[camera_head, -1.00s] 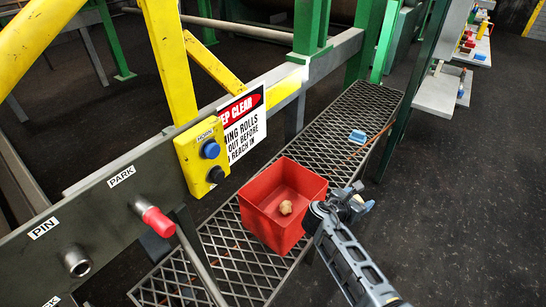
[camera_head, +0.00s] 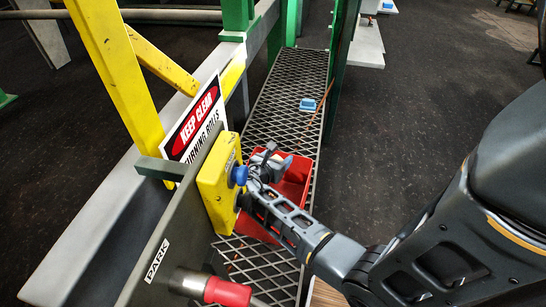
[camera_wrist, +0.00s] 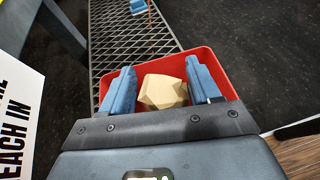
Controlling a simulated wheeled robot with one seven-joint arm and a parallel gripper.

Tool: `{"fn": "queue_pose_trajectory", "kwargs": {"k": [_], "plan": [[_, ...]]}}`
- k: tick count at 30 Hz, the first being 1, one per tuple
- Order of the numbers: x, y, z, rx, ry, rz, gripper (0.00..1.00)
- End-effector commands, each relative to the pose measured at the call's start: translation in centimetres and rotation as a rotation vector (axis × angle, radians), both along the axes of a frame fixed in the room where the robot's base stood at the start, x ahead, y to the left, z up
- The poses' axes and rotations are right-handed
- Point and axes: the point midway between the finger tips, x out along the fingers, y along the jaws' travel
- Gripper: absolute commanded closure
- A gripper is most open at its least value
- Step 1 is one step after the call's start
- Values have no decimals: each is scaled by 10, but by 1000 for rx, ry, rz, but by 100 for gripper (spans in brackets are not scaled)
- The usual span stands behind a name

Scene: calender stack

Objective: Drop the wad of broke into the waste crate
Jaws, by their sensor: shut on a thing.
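The wad of broke (camera_wrist: 162,92) is a pale tan, faceted lump. In the wrist view it sits between the two blue fingers of my gripper (camera_wrist: 162,88), which is shut on it. The red waste crate (camera_wrist: 207,60) shows behind and below the fingers, open side up. In the head view the crate (camera_head: 299,172) stands on the grating, partly hidden by my gripper (camera_head: 270,165) and forearm. My gripper appears over the crate's left part, close to the yellow button box. Most of the crate's inside is hidden.
The yellow button box (camera_head: 218,185) with a blue button (camera_head: 239,175) is just left of my gripper. A keep-clear sign (camera_head: 196,122) and grey rail stand beside it. A blue object (camera_head: 307,104) lies on the metal grating (camera_head: 290,85) behind the crate. Dark floor is free at right.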

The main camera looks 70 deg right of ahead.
Motion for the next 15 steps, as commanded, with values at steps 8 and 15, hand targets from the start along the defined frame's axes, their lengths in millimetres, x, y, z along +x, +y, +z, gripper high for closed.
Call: {"fn": "queue_pose_trajectory", "kwargs": {"k": [8, 15], "plan": [[0, 0, -34, 0, 0, 0, 67], [0, 0, -52, 0, 0, 0, 67]]}}
